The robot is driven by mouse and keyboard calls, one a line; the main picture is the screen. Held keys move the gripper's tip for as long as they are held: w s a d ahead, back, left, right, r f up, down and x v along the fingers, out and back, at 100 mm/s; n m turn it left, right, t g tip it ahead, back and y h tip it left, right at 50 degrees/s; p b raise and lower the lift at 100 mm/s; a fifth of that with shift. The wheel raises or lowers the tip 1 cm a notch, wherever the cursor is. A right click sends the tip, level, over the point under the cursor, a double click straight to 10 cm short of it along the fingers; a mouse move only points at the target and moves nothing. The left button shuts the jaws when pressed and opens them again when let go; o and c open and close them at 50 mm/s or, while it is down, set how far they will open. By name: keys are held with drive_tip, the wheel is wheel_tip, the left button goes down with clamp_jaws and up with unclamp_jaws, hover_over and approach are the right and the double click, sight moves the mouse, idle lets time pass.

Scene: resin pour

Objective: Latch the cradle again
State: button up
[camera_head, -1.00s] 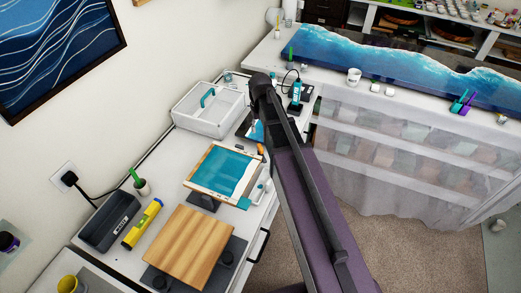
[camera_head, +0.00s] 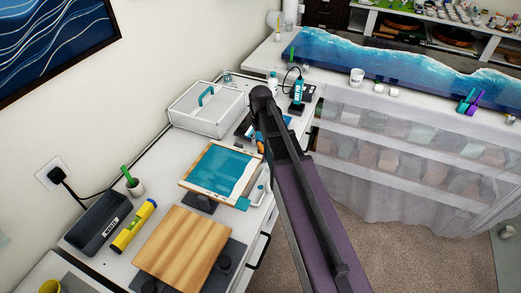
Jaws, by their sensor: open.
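The cradle seems to be the dark stand (camera_head: 199,203) under a wood-framed panel (camera_head: 222,172) coated in teal and white resin, in the middle of the left bench. The panel looks slightly tilted. A teal tab (camera_head: 242,204) sits at its front right corner and may be the latch; I cannot tell whether it is fastened. My arm rises from the lower right to a dark joint behind and right of the panel. My gripper is hidden behind the arm or too small to make out.
A wooden board (camera_head: 183,247), a yellow level (camera_head: 133,226) and a dark box (camera_head: 97,222) are in front. A teal tool (camera_head: 297,91) stands upright at the back. A long blue resin slab (camera_head: 400,62) lies on the rear bench.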

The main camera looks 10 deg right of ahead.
sight(261, 145)
drive_tip(key=shift+f+b, duration=1.6)
drive_tip(key=shift+f, duration=0.35)
drive_tip(key=shift+c, duration=0.2)
clamp_jaws()
